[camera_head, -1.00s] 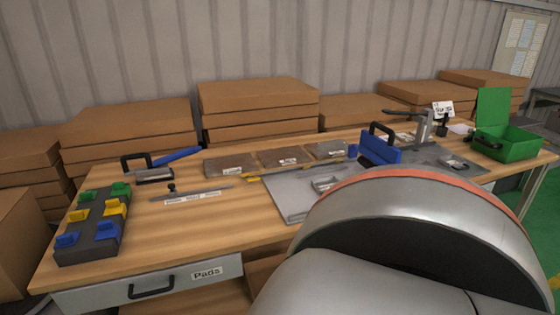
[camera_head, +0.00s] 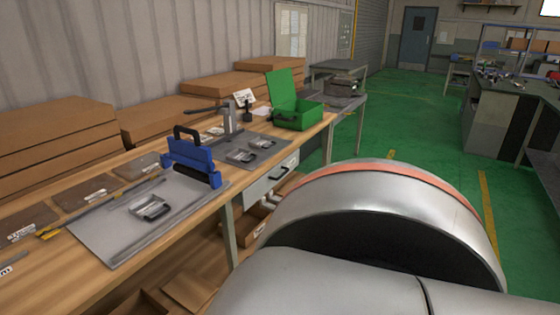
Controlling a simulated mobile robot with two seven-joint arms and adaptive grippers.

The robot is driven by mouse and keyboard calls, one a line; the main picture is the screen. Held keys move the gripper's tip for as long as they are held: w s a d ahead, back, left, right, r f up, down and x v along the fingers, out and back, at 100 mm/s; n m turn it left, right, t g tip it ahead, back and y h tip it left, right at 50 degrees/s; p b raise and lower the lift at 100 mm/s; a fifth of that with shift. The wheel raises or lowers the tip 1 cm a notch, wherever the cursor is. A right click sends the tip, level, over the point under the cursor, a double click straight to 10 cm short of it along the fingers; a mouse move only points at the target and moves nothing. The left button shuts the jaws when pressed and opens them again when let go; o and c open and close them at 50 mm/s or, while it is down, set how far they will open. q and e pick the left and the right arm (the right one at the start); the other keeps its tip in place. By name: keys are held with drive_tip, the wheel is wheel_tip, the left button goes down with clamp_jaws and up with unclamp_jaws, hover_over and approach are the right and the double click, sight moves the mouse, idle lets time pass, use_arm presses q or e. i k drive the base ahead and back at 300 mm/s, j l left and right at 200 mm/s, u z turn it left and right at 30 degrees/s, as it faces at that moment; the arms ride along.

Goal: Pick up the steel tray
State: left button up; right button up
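A small steel tray with a dark handle (camera_head: 146,207) lies on a grey sheet (camera_head: 110,236) on the near part of the wooden workbench (camera_head: 50,275). Two similar small steel trays, one (camera_head: 240,156) in front of another (camera_head: 263,143), lie on a second grey plate farther along the bench. I cannot tell which of them the task means. Neither gripper is in view. A large rounded grey arm link of mine fills the lower right and stands apart from the trays in the picture.
A blue tool with a black handle (camera_head: 192,163) stands on the grey sheet's far edge. A lever press (camera_head: 229,119) and an open green box (camera_head: 298,114) stand farther along. Cardboard boxes (camera_head: 55,137) line the wall.

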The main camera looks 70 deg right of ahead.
sight(145, 208)
drive_tip(key=l+z, duration=0.35)
drive_tip(key=i+l+z, duration=0.1)
drive_tip(key=z, duration=0.25)
drive_tip(key=i+l+z, duration=0.15)
drive_tip(key=z, duration=0.2)
drive_tip(key=i+l+z, duration=0.2)
drive_tip(key=i+l, duration=0.2)
drive_tip(key=l, duration=0.25)
drive_tip(key=i+l+z, duration=0.15)
drive_tip(key=i+l, duration=0.35)
drive_tip(key=l, duration=0.1)
